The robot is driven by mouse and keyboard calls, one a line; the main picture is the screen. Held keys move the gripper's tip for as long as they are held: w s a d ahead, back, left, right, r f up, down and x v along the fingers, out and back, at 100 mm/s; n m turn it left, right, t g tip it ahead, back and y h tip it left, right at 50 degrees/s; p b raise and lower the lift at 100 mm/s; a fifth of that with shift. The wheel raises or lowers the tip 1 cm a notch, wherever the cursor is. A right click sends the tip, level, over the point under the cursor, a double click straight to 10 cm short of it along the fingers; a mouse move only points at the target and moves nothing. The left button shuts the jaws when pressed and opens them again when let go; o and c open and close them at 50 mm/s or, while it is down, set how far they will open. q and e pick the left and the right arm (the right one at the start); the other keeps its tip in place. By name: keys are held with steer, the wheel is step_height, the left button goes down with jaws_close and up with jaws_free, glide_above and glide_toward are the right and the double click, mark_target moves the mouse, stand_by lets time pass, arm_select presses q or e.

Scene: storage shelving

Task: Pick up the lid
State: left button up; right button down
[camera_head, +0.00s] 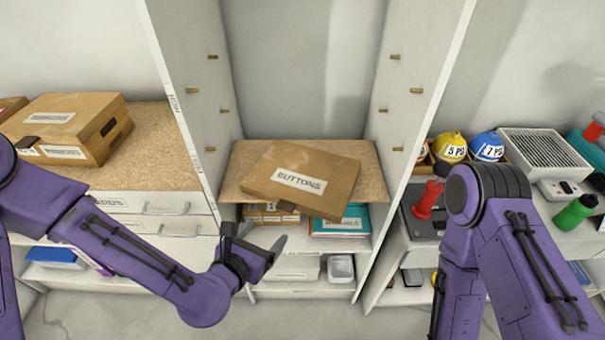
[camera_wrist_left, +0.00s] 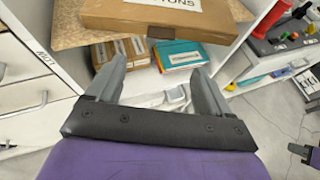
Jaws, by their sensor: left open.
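A flat cardboard lid (camera_head: 302,181) with a white label reading "BUTTONS" lies tilted and askew on the wooden shelf (camera_head: 232,180) of the middle unit. Its front right corner sticks out past the shelf's front edge. In the left wrist view the lid (camera_wrist_left: 160,20) is at the top, beyond the fingertips. My left gripper (camera_head: 264,241) is open and empty, below and in front of the lid's left part, apart from it. The left wrist view shows its two fingers (camera_wrist_left: 158,82) spread apart.
Below the shelf are small cardboard boxes (camera_head: 268,214), teal books (camera_head: 341,226) and a clear container (camera_head: 341,269). Upright white panels (camera_head: 181,60) flank the shelf. A cardboard box (camera_head: 68,128) stands on the left counter.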

mark_target(283, 210)
arm_select(q)
steer(key=shift+n, duration=0.4)
steer(key=x, duration=0.3)
steer(key=p+x, duration=0.1)
steer(key=x, duration=0.2)
steer(key=r+x, duration=0.1)
steer(key=x, duration=0.2)
steer(key=shift+w+d+f, duration=0.15)
steer(key=shift+w+d, duration=0.1)
steer(key=shift+w, duration=0.3)
steer(key=shift+w+d+f, duration=0.1)
steer(key=shift+w+f, duration=0.15)
steer(key=c, duration=1.2)
